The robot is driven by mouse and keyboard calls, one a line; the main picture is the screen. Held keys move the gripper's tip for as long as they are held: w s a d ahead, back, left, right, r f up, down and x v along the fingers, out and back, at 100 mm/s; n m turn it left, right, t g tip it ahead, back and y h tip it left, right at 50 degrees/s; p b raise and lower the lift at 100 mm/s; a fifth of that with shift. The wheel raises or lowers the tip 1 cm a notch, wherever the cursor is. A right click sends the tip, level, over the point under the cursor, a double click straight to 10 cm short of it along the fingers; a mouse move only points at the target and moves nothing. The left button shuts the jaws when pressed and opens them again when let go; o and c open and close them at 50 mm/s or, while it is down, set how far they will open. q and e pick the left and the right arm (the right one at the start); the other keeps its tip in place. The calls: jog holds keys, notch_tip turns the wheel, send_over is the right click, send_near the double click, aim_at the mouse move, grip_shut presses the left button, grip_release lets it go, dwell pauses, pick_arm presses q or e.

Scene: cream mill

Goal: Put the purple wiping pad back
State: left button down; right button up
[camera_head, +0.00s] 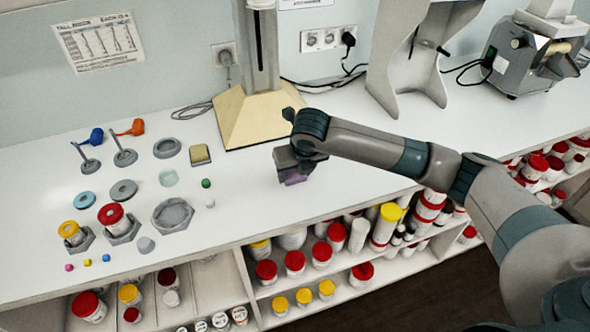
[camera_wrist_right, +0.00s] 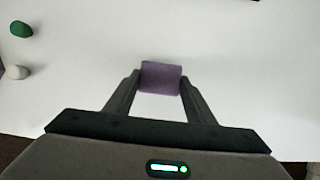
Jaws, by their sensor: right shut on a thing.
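The purple wiping pad (camera_wrist_right: 160,77) is held between the two fingertips of my right gripper (camera_wrist_right: 160,82) in the right wrist view. In the head view the pad (camera_head: 294,180) shows just below my right gripper (camera_head: 291,168), over the white counter near its front edge. I cannot tell whether the pad touches the counter. My left gripper is not in view.
Left of my right gripper stand a green piece (camera_head: 206,183) and a pale piece (camera_head: 210,203). Further left are a hexagonal dish (camera_head: 173,215), a yellow-topped block (camera_head: 200,154) and red- and yellow-lidded jars. A beige-based stand (camera_head: 255,117) is behind.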

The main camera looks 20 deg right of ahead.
jog(key=shift+f, duration=0.1)
jog(key=o, duration=1.4)
jog(key=shift+s+r, duration=0.1)
jog(key=shift+r, duration=0.4)
jog(key=b+v, duration=0.2)
jog(key=v, duration=0.9)
jog(key=shift+r, duration=0.1)
jog(key=shift+s, duration=0.15)
